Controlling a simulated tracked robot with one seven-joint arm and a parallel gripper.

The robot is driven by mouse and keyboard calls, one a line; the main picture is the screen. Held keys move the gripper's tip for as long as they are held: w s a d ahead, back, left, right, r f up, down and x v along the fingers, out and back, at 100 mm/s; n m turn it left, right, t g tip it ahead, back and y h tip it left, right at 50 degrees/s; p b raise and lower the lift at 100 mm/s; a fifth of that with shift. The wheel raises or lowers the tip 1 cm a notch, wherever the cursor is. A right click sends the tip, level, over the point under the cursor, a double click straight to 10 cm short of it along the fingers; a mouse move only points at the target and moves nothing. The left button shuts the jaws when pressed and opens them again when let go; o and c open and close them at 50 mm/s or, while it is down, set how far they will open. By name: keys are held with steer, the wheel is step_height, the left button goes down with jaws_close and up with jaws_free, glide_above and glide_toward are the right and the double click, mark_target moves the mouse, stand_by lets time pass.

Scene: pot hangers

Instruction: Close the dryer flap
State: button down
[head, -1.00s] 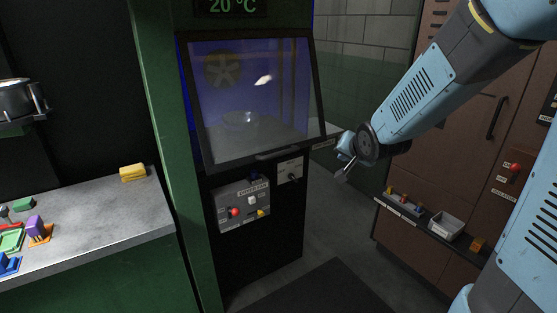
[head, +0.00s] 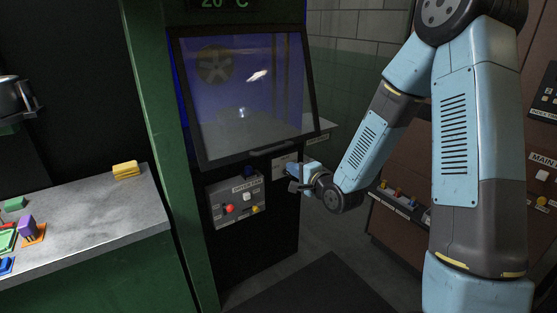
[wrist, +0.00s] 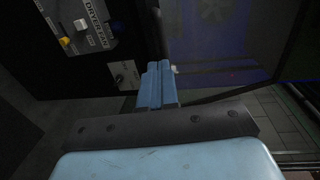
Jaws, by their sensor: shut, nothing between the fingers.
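The dryer flap (head: 245,95) is a large glass pane in a dark frame on the front of the dryer cabinet, with a dark handle (head: 273,147) on its lower edge. It stands tilted, lower edge outward, with a blue strip of the interior showing at its left side. My gripper (head: 293,186) is shut and empty, just below and right of the handle. In the wrist view the blue fingers (wrist: 158,84) are together, and the flap (wrist: 225,50) is beyond them at upper right. I cannot tell whether they touch it.
Below the flap is a control panel (head: 237,201) with red, white and yellow knobs. A grey counter (head: 85,220) with a yellow sponge (head: 125,170) stands at left. A brown cabinet (head: 395,242) with a narrow shelf of small items stands at right, partly behind my arm. Dark floor lies between.

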mark_target(266, 153)
steer(key=x, duration=1.3)
steer(key=shift+w+a, duration=0.15)
steer(key=shift+w, duration=0.25)
